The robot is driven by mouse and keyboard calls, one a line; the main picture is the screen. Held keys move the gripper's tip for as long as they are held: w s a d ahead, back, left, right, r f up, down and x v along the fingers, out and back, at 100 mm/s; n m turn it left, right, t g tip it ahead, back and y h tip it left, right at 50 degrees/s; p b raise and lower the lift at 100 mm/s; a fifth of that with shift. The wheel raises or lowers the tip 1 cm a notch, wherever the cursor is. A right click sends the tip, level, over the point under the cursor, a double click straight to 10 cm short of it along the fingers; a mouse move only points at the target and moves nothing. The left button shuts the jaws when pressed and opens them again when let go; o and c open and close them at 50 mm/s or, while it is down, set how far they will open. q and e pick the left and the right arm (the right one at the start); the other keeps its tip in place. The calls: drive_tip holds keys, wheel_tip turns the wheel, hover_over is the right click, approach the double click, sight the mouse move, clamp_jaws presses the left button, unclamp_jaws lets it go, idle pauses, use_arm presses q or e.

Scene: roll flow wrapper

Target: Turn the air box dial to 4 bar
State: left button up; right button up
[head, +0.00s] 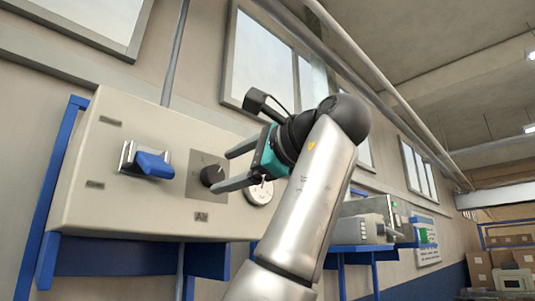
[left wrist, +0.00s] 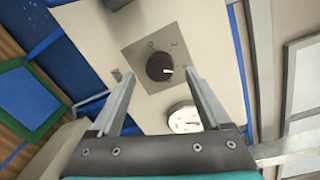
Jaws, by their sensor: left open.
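The air box (head: 130,215) is a cream box on the wall, labelled "Air". Its dial (head: 211,175) is a round black knob on a grey square plate; it also shows in the left wrist view (left wrist: 159,67), with a white mark pointing right in that picture. The scale markings are too small to read. My left gripper (head: 222,171) is open, its two fingers pointing at the dial. In the left wrist view the fingertips (left wrist: 160,77) lie either side of the knob's lower part; I cannot tell whether they reach it. My right gripper is not in view.
A blue lever handle (head: 154,164) sits left of the dial. A round white gauge (head: 260,192) is right of the dial, partly behind my left gripper; it also shows in the left wrist view (left wrist: 183,117). Blue frame posts (head: 60,190) stand beside the box.

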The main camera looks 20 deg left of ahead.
use_arm(q)
drive_tip(key=v, duration=1.2)
drive_tip(key=shift+d, duration=0.35)
drive_tip(key=shift+s, duration=0.1)
